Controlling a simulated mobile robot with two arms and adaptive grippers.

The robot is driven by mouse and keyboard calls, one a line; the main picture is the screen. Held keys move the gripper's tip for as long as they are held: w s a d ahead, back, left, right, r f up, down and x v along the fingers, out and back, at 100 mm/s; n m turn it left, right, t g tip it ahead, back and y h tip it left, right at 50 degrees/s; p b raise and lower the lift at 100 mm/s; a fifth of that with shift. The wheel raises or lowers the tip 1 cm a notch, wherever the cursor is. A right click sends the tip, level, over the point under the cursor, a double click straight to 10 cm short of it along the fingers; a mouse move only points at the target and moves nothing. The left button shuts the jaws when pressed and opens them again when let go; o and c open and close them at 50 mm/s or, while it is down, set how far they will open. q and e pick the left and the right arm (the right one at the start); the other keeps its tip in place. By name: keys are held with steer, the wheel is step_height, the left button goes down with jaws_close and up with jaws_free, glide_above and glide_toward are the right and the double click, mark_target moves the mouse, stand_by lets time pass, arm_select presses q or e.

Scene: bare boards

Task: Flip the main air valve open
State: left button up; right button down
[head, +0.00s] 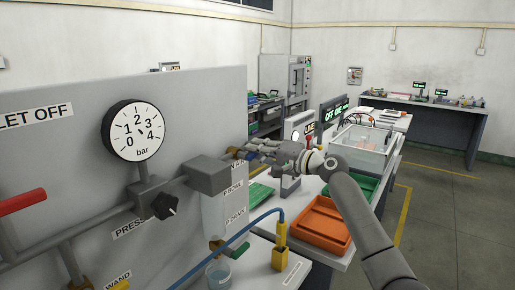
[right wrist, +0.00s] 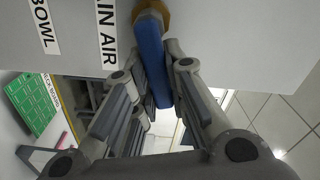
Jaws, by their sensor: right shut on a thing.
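In the right wrist view the main air valve shows as a brass hub (right wrist: 152,12) on the grey panel with a blue lever (right wrist: 152,60) reaching out from it. A label ending in "IN AIR" (right wrist: 106,32) is beside it. My right gripper (right wrist: 160,75) has its fingers on both sides of the blue lever and is shut on it. In the head view my right gripper (head: 250,153) is at the panel's right end, behind the grey block, and hides most of the lever. My left gripper is not in view.
The panel carries a pressure gauge (head: 136,130), a black knob (head: 164,206), a clear bowl (head: 212,217) and a red handle (head: 22,200). A blue hose (head: 235,238) runs to a yellow fitting. Orange (head: 318,224) and green trays lie on the bench below my right arm.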

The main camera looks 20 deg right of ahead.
steer(key=m, duration=0.1)
steer(key=m+p, duration=0.1)
steer(key=shift+f+m+p, duration=0.25)
steer(key=shift+m+p, duration=0.05)
steer(key=shift+d+f+m, duration=0.1)
steer(key=shift+f+m, duration=0.3)
steer(key=shift+m, duration=0.2)
steer(key=c, duration=1.4)
jaws_free()
steer(key=shift+c, duration=0.2)
steer(key=v, duration=1.2)
steer(key=shift+w, duration=0.1)
